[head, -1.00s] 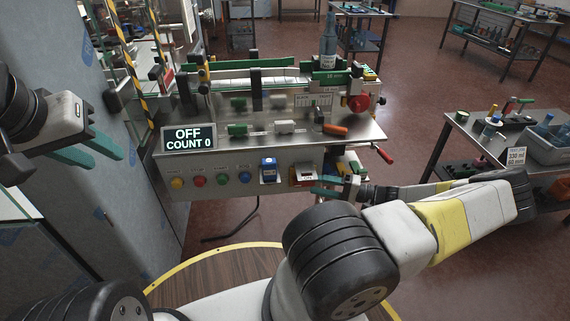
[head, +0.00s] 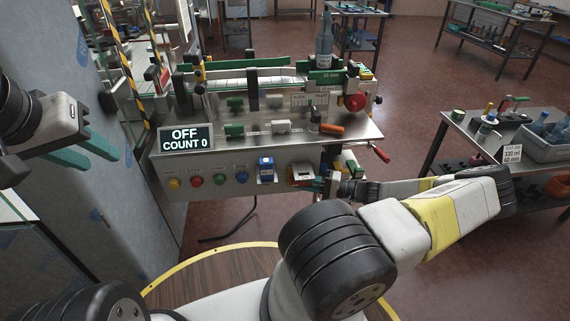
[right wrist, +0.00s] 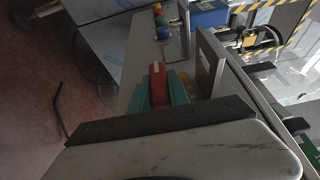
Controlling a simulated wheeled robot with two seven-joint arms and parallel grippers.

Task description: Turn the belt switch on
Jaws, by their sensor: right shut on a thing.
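The belt switch has a red handle (right wrist: 158,84), seen in the right wrist view between the teal fingers of my right gripper (right wrist: 160,92). The fingers are shut on the handle. In the head view the switch housing (head: 301,172) is at the right end of the machine's front panel, with my right gripper (head: 322,184) reaching it from the right and partly hiding it. The display (head: 186,138) reads OFF, COUNT 0. My left gripper (head: 92,153) is open and empty at the left, away from the panel.
Yellow (head: 174,183), red (head: 197,181), green (head: 219,179) and blue (head: 242,178) buttons and a blue box-shaped control (head: 266,168) line the panel left of the switch. A bottle (head: 325,42) stands on the conveyor. A side table (head: 480,150) is at the right.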

